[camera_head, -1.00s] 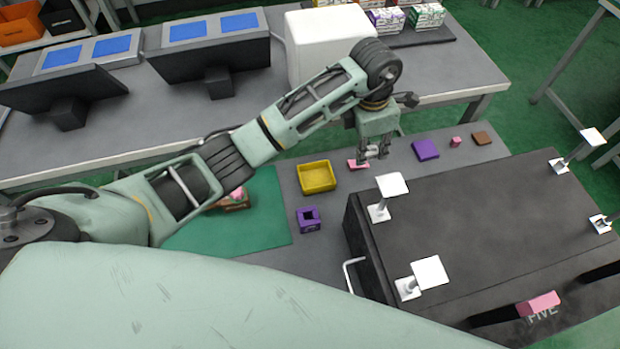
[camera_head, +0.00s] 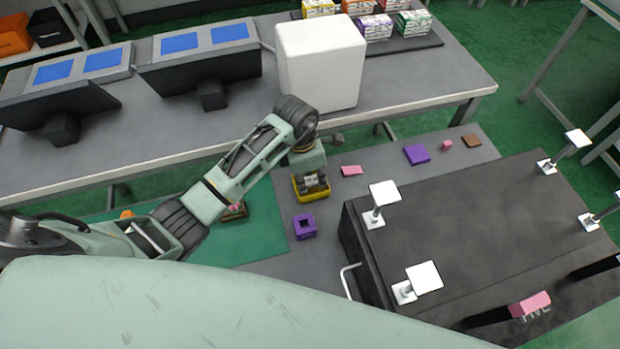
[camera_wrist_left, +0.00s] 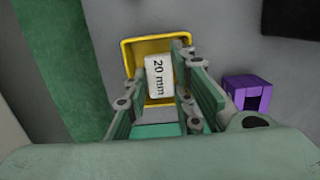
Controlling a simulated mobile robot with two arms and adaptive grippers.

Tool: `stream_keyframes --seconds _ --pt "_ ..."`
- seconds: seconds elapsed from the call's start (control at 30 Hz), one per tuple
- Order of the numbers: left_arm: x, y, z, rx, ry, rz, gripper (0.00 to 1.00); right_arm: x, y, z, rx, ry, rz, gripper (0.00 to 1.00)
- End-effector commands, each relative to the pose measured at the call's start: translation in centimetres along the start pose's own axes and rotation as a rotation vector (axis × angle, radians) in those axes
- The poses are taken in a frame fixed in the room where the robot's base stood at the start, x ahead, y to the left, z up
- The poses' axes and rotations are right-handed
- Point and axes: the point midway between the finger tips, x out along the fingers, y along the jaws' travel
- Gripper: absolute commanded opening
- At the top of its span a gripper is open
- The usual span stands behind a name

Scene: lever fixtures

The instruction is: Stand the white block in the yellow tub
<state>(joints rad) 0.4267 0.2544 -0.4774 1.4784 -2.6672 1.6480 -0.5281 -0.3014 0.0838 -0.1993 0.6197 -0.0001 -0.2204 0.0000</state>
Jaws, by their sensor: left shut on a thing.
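The yellow tub (camera_head: 313,197) stands on the grey surface right of the green mat, partly hidden under my left gripper (camera_head: 313,184). In the left wrist view, the tub's yellow rim (camera_wrist_left: 153,39) surrounds the white block (camera_wrist_left: 158,75), which is marked "20 mm". My left gripper (camera_wrist_left: 160,98) is shut on the white block, with a finger on each side. The block is over the tub's opening, lined up lengthwise with it in that view. I cannot tell whether its lower end touches the tub floor. My right gripper is not in view.
A purple hollow block (camera_head: 303,227) stands close in front of the tub. A flat pink piece (camera_head: 351,171) lies to its right, a purple piece (camera_head: 416,154) farther right. A dark box with white levers (camera_head: 470,225) fills the right. The green mat (camera_head: 262,235) is left.

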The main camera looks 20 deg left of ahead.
Motion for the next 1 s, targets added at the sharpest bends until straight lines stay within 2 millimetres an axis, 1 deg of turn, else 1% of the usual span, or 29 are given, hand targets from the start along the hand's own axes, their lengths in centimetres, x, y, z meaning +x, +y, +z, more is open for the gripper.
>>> stream_keyframes --seconds 0.03,0.1,0.17,0.4,0.53,0.57,0.6,0.63,0.87,0.97,1.0 --pt "0.8 -0.1 -0.1 -0.002 0.0 -0.004 0.0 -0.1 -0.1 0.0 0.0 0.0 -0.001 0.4" --pt "1.5 -0.1 -0.1 -0.002 0.0 -0.002 0.0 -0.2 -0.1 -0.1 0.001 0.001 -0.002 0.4" --pt "1.9 0.0 -0.2 -0.001 -0.001 -0.001 0.0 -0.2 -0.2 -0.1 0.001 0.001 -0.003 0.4" --pt "2.0 0.1 -0.2 0.0 -0.001 0.001 0.0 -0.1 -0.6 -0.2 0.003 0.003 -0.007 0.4" --pt "2.4 0.1 -0.3 0.001 0.0 0.002 0.0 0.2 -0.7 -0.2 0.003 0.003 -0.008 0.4" --pt "2.3 0.1 -0.2 0.0 0.0 0.001 0.25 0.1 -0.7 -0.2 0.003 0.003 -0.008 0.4" --pt "2.2 0.0 -0.2 0.0 0.0 0.001 0.29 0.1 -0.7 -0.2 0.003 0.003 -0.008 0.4" --pt "2.2 0.0 -0.2 0.0 0.0 0.001 0.31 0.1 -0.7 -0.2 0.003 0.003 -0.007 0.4" --pt "2.2 0.0 -0.2 0.0 0.0 0.0 0.31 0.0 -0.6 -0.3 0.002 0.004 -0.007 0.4" --pt "1.7 0.0 -0.1 -0.001 -0.002 0.0 0.31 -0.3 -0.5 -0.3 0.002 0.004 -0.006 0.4" --pt "1.4 0.1 -0.2 0.0 -0.002 0.003 0.31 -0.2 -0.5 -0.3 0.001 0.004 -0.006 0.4"
